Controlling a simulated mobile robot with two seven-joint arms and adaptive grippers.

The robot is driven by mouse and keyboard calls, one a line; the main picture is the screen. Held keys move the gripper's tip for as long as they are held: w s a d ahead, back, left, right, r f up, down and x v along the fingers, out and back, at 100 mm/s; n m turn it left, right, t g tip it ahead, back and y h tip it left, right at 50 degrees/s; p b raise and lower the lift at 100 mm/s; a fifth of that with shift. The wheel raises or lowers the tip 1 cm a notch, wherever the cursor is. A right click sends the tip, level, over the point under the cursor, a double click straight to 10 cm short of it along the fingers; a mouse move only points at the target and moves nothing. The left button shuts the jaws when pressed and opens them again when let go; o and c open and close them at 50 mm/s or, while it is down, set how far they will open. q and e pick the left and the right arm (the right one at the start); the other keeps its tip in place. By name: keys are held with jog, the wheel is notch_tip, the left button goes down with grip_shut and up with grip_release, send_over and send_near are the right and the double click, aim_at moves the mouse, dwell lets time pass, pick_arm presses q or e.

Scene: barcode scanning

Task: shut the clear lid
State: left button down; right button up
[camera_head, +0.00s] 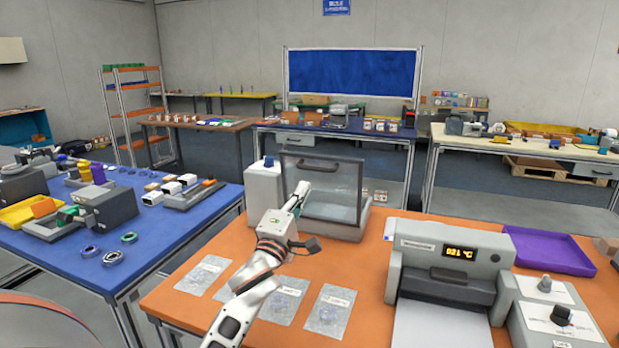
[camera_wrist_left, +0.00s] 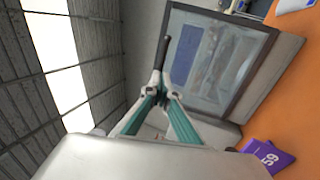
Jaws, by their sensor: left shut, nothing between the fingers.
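The clear lid (camera_head: 330,190) is a see-through panel in a dark frame with a black handle near its top edge. It stands raised, roughly upright, on a pale grey box (camera_head: 345,229) on the orange table. The lid also shows in the left wrist view (camera_wrist_left: 222,60), to the right of the fingers. My left gripper (camera_head: 303,187) is shut and empty, close to the lid's left side in the head view. Its fingertips (camera_wrist_left: 166,42) meet beside the lid frame in the left wrist view; whether they touch it I cannot tell. My right gripper is not in view.
Clear bags (camera_head: 331,310) lie in front on the orange table (camera_head: 372,268). A grey machine (camera_head: 450,262) with a lit display and a purple tray (camera_head: 550,251) are at the right. A blue table (camera_head: 165,232) is at the left.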

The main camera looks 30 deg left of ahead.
aim_at(314, 170)
pick_arm(q)
jog(key=x, duration=0.5)
jog(key=shift+w, duration=0.15)
jog(key=shift+w, duration=0.1)
